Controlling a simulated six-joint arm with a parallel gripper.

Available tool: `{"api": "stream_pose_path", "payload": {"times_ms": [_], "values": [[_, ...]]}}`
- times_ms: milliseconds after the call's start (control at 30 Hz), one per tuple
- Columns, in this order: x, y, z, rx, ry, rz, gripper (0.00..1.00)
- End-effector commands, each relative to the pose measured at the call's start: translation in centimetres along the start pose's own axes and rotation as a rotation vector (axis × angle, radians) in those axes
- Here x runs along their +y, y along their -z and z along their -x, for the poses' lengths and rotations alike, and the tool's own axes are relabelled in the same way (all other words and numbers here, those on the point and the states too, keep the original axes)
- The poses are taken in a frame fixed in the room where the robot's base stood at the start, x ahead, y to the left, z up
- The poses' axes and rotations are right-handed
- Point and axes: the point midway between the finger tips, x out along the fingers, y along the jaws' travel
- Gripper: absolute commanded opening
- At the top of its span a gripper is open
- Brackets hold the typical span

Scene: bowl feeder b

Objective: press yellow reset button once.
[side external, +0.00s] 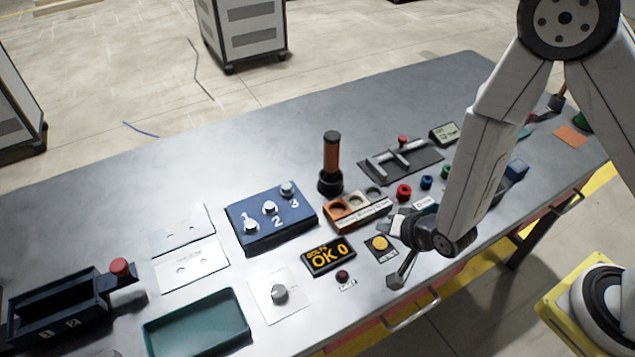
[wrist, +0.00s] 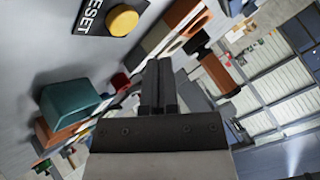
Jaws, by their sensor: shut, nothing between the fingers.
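The yellow reset button (side external: 380,243) sits on a small dark plate (side external: 383,256) near the front edge of the bench. In the wrist view the yellow button (wrist: 123,18) is at the top left, beside the word RESET on its plate (wrist: 92,17). My gripper (side external: 396,226) is just right of the button in the side view, close to the plate; its exact height is hard to judge. In the wrist view my gripper's fingers (wrist: 158,68) are together and empty, below and right of the button, with no contact visible.
A lit display (side external: 328,257) reading OK 0 lies left of the button. A small dark red button (side external: 342,275) is in front of it. An orange, white and grey compartment tray (side external: 358,216) stands behind, with a red knob (side external: 404,192) nearby. A blue numbered box (side external: 270,218) is farther left.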

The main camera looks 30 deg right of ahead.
Motion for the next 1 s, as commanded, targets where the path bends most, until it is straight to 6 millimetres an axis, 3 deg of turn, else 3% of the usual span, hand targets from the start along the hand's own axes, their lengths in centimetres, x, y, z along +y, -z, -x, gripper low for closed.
{"api": "stream_pose_path", "payload": {"times_ms": [333, 1000], "values": [[-1.1, 1.1, 1.5, 0.001, 0.001, 0.0, 0.0], [-1.1, 1.2, 1.6, 0.0, -0.001, 0.001, 0.0]]}}
